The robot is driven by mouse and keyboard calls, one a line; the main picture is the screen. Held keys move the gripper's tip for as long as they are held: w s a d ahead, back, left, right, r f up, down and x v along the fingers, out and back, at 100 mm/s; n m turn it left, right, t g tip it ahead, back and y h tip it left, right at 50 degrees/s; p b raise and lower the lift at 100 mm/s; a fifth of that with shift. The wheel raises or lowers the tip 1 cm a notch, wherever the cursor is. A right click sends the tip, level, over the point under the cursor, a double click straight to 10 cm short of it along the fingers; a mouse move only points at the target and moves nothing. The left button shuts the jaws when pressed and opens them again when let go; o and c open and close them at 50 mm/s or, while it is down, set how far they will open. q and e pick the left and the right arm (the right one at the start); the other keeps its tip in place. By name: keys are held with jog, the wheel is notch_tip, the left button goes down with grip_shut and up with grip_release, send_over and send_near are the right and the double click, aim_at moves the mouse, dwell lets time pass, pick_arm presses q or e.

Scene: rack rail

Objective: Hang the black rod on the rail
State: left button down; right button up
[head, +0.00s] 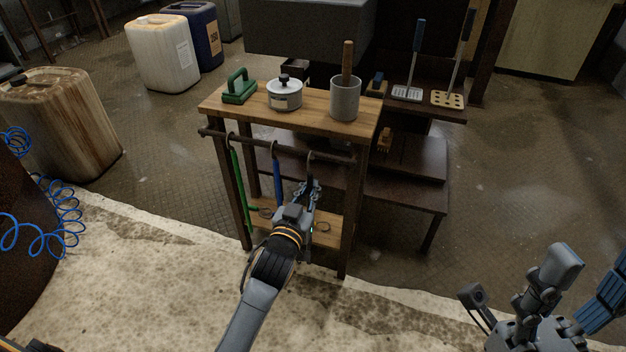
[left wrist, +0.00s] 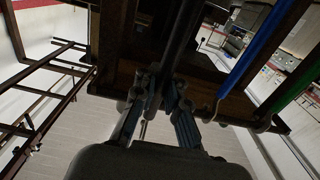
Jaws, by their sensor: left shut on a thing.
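The black rod (left wrist: 180,45) is dark and thin, and my left gripper (head: 309,190) is shut on it. In the left wrist view it runs up from between the fingers (left wrist: 158,100). In the head view the rod is mostly hidden by the gripper. The dark rail (head: 255,144) runs along the front of the wooden rack. A hook shows at the rail just above my gripper; I cannot tell whether it rests over the rail. My right gripper (head: 592,278) is open and empty at the lower right, away from the rack.
A green rod (head: 237,175) and a blue rod (head: 277,180) hang on the rail left of my left gripper. The rack top (head: 310,110) holds a green-handled tool (head: 239,92), a lidded pot (head: 285,96) and a grey cup (head: 345,100). A dark shelf (head: 405,190) stands behind right.

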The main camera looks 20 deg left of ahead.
pick_arm(q)
jog(key=shift+s+a+r+p, duration=0.1)
jog(key=shift+s+p, duration=0.75)
jog(key=shift+s, duration=1.15)
